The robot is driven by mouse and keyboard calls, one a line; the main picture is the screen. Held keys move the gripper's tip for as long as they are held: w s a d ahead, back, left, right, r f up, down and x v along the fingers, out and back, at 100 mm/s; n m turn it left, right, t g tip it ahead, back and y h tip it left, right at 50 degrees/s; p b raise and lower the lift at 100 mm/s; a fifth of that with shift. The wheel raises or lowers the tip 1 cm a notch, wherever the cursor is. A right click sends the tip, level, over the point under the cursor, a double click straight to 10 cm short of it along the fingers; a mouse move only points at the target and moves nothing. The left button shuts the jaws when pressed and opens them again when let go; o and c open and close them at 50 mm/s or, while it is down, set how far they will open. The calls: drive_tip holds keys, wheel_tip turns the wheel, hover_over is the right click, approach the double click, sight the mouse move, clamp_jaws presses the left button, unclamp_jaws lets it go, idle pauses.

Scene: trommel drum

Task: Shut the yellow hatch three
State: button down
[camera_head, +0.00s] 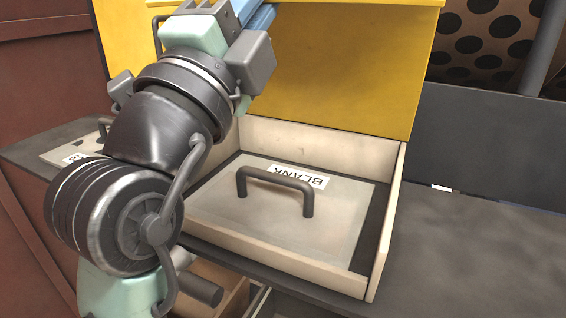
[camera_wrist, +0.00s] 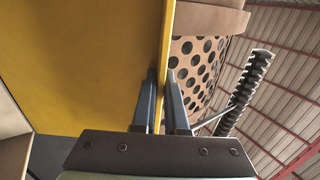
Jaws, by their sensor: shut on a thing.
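The yellow hatch (camera_head: 330,75) is a broad flat panel standing raised behind and above a pale open-topped box (camera_head: 280,258). Its top edge runs near the upper border of the head view. In the wrist view the hatch (camera_wrist: 85,60) fills the left side, seen almost along its edge. My gripper (camera_wrist: 161,78) is shut on that edge, one finger on each side of the panel. In the head view my arm crosses the left part of the hatch and hides some of it, and the fingertips are not clear. No number three is readable.
A grey ledge (camera_head: 480,250) extends right, mostly clear. A perforated drum (camera_head: 485,40) is behind at the upper right. A rust-brown wall (camera_head: 45,70) is at the left.

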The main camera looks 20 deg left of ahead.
drive_tip(key=shift+f, duration=0.15)
drive_tip(key=s+f+b, duration=0.1)
drive_tip(key=b, duration=0.2)
drive_tip(key=s+f+t+b, duration=0.1)
drive_tip(key=b, duration=0.3)
drive_tip(key=shift+s+f+t, duration=0.15)
drive_tip(key=shift+s+t, duration=0.1)
drive_tip(key=shift+t, duration=0.05)
idle(0.5)
drive_tip(key=shift+s+a+f+t+b, duration=0.1)
drive_tip(key=shift+s+f+t+b, duration=0.5)
drive_tip(key=shift+b, duration=1.15)
drive_tip(key=shift+s+f+t+b, duration=0.3)
drive_tip(key=shift+s+f+b, duration=0.35)
drive_tip(key=shift+b, duration=1.1)
drive_tip(key=shift+w+f, duration=0.1)
drive_tip(key=shift+w, duration=0.05)
drive_tip(key=shift+c, duration=2)
unclamp_jaws()
